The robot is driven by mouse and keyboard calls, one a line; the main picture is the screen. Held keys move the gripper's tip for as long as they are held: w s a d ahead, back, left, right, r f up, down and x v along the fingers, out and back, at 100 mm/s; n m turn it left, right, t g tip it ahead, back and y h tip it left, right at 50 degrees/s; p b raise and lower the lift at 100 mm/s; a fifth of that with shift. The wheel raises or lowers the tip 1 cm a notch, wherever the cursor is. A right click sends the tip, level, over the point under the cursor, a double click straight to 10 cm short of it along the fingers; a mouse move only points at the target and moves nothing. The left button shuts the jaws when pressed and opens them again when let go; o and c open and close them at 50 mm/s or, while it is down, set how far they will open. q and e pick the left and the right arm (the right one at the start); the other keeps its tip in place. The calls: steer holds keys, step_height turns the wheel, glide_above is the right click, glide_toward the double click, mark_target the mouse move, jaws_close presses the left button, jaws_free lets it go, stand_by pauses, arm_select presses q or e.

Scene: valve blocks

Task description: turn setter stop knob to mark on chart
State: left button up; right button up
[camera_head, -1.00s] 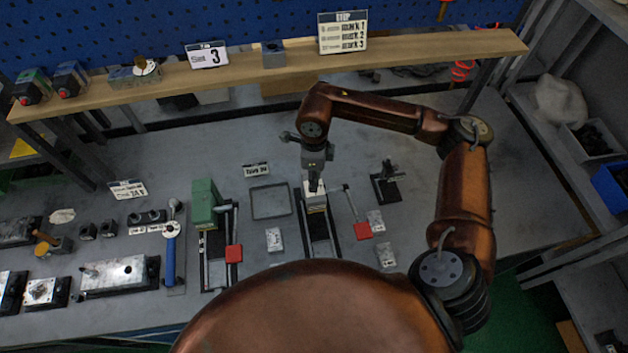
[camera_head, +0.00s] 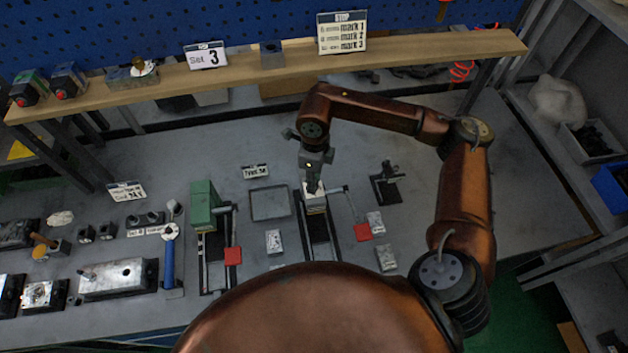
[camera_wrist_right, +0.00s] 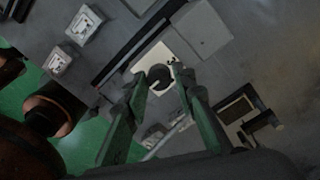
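The setter (camera_head: 315,200) is a pale block on a dark rail frame in the middle of the bench. In the right wrist view, its dark round stop knob (camera_wrist_right: 160,77) sits on a white plate (camera_wrist_right: 158,62) with small dark marks. My right gripper (camera_head: 314,188) is directly over the setter. In the wrist view, its two fingers (camera_wrist_right: 162,88) are apart, one on each side of the knob; contact is not clear. The knob's pointer direction is too small to read. The chart (camera_head: 342,33) on the shelf lists marks 1, 2 and 3. My left gripper is not in view.
A "Set 3" card (camera_head: 206,56) stands on the wooden shelf (camera_head: 230,80). A green block fixture (camera_head: 204,205) stands left of the setter, with an empty tray (camera_head: 269,203) between. A lever with a red pad (camera_head: 362,232) and a black stand (camera_head: 385,185) are to its right.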

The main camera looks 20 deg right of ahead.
steer(key=o, duration=0.3)
steer(key=shift+o, duration=0.2)
step_height(320, 180, up, 12)
stand_by(0.4)
steer(key=shift+d+f, duration=0.1)
steer(key=shift+d, duration=0.1)
